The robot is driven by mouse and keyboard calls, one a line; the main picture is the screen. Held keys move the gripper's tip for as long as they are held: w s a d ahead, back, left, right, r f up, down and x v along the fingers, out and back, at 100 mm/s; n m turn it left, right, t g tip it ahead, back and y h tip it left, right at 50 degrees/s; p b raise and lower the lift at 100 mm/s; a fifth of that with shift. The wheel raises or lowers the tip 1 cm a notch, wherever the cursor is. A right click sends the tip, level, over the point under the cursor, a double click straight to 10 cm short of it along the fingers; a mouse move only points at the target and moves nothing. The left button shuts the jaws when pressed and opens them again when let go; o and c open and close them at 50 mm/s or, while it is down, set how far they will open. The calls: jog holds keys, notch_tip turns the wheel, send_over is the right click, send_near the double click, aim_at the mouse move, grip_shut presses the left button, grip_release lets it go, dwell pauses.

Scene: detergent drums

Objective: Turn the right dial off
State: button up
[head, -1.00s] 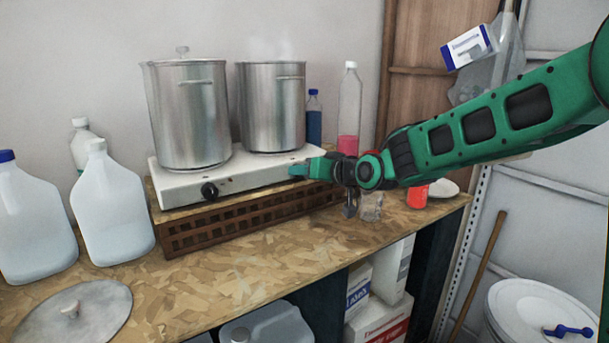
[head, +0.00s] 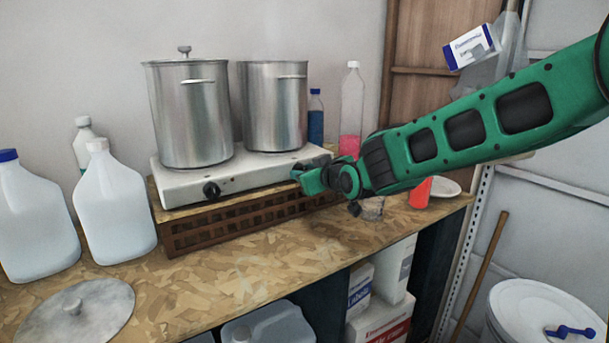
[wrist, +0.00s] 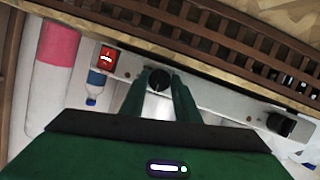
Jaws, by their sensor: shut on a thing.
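The white hot plate (head: 183,187) stands on a brown lattice crate, with two steel pots on top. Its left dial (head: 211,190) is black and shows on the front face in the head view; it also shows at the right of the wrist view (wrist: 281,124). The right dial (wrist: 159,80) is black and sits between my fingertips in the wrist view. My gripper (wrist: 158,88) is shut on this dial. In the head view my gripper (head: 299,175) is at the right end of the hot plate's front and hides the right dial.
A lidded pot (head: 190,115) and an open pot (head: 273,108) stand on the hot plate. A red switch (wrist: 107,58) is beside the right dial. A bottle with pink liquid (head: 351,110) stands behind my arm. Jugs (head: 112,205) stand at left; a round lid (head: 95,310) lies in front.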

jog(key=shift+d+f, duration=0.25)
jog(key=shift+f, duration=0.05)
jog(key=o, duration=0.9)
jog(key=shift+o, duration=0.7)
jog(key=shift+a+r, duration=0.1)
jog(key=shift+r, duration=0.05)
jog(key=v, duration=1)
jog(key=shift+s+d, duration=0.25)
